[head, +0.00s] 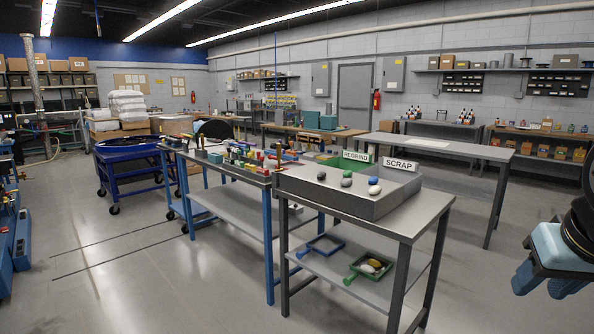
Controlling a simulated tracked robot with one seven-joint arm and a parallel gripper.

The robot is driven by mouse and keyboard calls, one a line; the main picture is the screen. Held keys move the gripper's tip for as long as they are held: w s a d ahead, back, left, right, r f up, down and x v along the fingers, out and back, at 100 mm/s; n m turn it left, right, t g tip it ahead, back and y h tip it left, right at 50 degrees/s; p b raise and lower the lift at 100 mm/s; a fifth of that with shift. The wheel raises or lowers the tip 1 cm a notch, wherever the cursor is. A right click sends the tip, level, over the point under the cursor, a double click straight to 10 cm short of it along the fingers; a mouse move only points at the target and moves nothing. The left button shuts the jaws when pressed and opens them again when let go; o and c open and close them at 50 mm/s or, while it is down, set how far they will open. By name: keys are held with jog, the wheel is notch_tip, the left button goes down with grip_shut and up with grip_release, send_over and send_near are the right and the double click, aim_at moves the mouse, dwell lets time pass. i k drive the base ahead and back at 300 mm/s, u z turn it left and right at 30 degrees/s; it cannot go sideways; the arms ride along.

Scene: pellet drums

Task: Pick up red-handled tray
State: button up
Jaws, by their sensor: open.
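I cannot clearly pick out a red-handled tray. A small red item (270,163) shows among the clutter on the blue-legged bench, but it is too small to tell whether it is a tray handle. On the low shelf of the nearer table lie a blue tray (326,244) with a blue handle and a green tray (372,265) with a green handle; the green one holds several pale and yellowish lumps. My gripper (543,284) is at the right edge, open, with nothing seen between its dark blue fingers. It is apart from the tables and trays.
The nearer table (425,215) carries a grey bin marked SCRAP (377,207) with several lumps and a green bin marked REGRIND (330,160). A blue cart (112,165) stands at left. Floor is open at front left and right.

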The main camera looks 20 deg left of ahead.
aim_at(288, 165)
jog(key=z, duration=0.95)
jog(key=i, duration=0.1)
jog(key=u, duration=2.75)
jog(key=i, duration=4.75)
jog(key=z, duration=0.05)
